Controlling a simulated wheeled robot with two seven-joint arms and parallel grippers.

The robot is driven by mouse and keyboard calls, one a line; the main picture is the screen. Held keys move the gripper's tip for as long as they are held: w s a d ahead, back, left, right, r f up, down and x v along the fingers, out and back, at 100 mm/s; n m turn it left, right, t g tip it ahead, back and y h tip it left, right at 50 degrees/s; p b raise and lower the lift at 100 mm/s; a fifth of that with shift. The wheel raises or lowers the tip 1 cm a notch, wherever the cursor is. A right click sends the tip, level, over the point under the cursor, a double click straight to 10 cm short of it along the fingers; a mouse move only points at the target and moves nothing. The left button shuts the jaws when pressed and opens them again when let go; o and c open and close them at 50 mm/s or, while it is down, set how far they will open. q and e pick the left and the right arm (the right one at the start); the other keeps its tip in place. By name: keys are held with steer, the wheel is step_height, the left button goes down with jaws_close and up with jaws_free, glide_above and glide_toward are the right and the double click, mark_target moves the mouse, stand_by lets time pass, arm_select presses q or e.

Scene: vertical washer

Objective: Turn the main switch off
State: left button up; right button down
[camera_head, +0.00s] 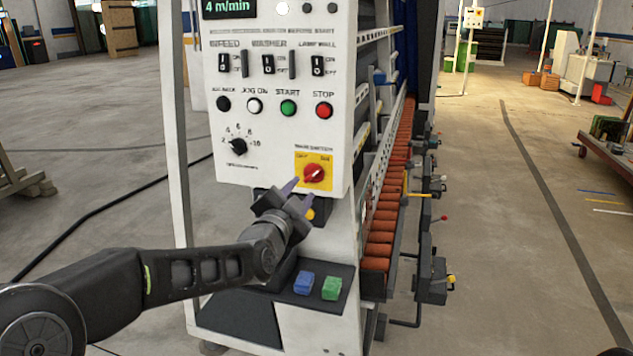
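The main switch (314,174) is a red rotary knob on a yellow plate, low on the right of the white control panel (240,170). A light mark on the knob slants to the upper right. The small labels on the plate are too blurred to read surely. My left gripper (298,196) is just below and left of the knob, with its two fingers apart and nothing seen between them. The fingertips overlap the panel's lower edge in the picture; I cannot tell whether they touch it. My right gripper is not in view.
Blue (304,283) and green (331,288) blocks sit below my gripper. Orange rollers (384,220) run behind the panel. Floor is open at left.

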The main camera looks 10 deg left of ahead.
mark_target(313, 176)
arm_select(q)
steer(key=shift+w+d+f+p, duration=0.15)
steer(key=shift+w+p, duration=0.3)
steer(key=shift+w, duration=1.5)
steer(key=shift+w+d+r+p, duration=0.1)
steer(key=shift+w+p, duration=0.3)
steer(key=shift+w, duration=1.55)
jaws_close()
